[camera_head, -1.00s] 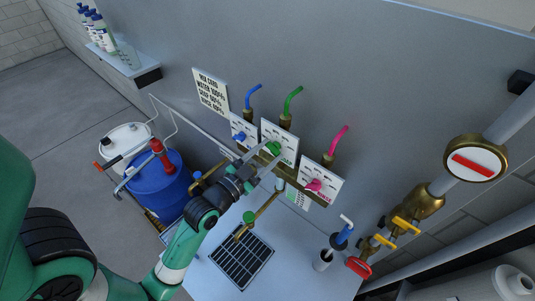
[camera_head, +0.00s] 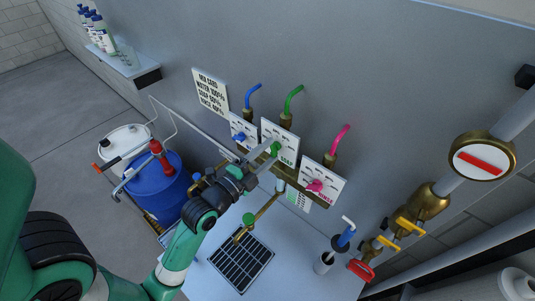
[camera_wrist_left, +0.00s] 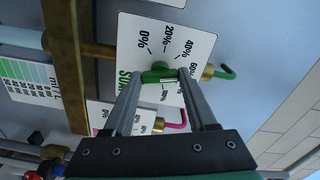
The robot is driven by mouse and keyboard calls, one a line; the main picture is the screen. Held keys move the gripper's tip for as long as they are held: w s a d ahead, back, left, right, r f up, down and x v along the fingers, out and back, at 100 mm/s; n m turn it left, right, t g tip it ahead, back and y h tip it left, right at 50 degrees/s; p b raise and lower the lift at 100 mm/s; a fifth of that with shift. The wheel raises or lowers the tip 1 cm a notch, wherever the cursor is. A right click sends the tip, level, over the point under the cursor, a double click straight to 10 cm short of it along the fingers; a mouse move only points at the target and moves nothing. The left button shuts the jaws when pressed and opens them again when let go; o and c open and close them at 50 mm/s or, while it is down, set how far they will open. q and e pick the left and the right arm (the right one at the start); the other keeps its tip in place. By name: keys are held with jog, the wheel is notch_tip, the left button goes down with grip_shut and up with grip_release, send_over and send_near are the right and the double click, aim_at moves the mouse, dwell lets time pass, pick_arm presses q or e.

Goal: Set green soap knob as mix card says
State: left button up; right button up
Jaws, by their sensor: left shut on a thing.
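The green soap knob (camera_head: 275,147) sits on the middle white dial plate (camera_head: 291,141) on the wall, below a green bent pipe. My left gripper (camera_head: 270,151) is at this plate with its fingers around the knob. In the left wrist view the green knob (camera_wrist_left: 158,76) lies between the two fingertips, and the gripper is shut on it. The plate's percent marks, such as 0%, 20% and 40%, show around the knob; the fingers hide some. The mix card (camera_head: 210,92) hangs at upper left; its small print seems to read water 100%, soap 60%, rinse 40%. My right gripper is out of view.
A blue knob (camera_head: 239,137) is left of the green one and a pink knob (camera_head: 316,186) is right. A brass pipe (camera_wrist_left: 68,65) runs close by in the wrist view. A drain grate (camera_head: 241,263) lies below. Yellow and red valve handles stand at lower right.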

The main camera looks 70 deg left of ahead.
pick_arm(q)
jog(key=shift+m, duration=0.5)
jog(key=o, duration=1.4)
jog(key=shift+c, duration=0.2)
jog(key=p+v, duration=0.2)
jog(key=v, duration=0.9)
jog(key=shift+s+p, duration=0.3)
jog(key=shift+d+r, duration=0.1)
jog(key=shift+d, duration=0.05)
